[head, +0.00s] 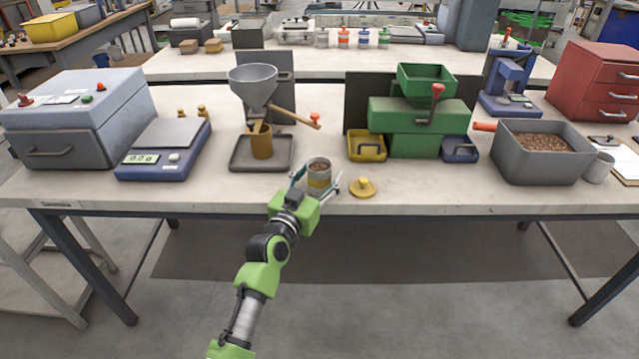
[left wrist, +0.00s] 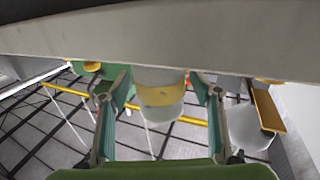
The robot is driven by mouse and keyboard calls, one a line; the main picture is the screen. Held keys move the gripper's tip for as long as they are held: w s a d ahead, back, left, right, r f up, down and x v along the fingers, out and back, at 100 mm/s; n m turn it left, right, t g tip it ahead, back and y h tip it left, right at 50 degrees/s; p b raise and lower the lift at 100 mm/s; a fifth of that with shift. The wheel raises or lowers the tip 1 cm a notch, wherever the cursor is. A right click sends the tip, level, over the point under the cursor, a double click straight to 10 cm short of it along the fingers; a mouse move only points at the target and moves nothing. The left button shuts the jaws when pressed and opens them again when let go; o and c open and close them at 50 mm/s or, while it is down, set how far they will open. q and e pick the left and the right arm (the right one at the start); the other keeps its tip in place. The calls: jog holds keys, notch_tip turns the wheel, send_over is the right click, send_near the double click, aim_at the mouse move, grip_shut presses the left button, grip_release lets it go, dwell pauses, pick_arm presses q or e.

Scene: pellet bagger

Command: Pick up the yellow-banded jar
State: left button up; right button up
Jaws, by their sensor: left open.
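The yellow-banded jar (head: 319,180) stands near the front edge of the bench, open at the top with brown pellets inside. In the left wrist view the jar (left wrist: 160,97) shows between the two fingers, with its yellow band visible. My left gripper (head: 317,184) is open, with one finger on each side of the jar. In the left wrist view a gap shows between the jar and each finger of the gripper (left wrist: 162,100). My right gripper is not in view.
A yellow knobbed lid (head: 362,188) lies just right of the jar. Behind are a funnel stand (head: 253,85) on a tray (head: 245,166) and a green machine (head: 415,118). A blue scale (head: 165,150) is left; a grey pellet bin (head: 535,168) is right.

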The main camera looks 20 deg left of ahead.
pick_arm(q)
jog(key=shift+r, duration=0.1)
jog(key=c, duration=1.5)
jog(key=shift+r, duration=0.1)
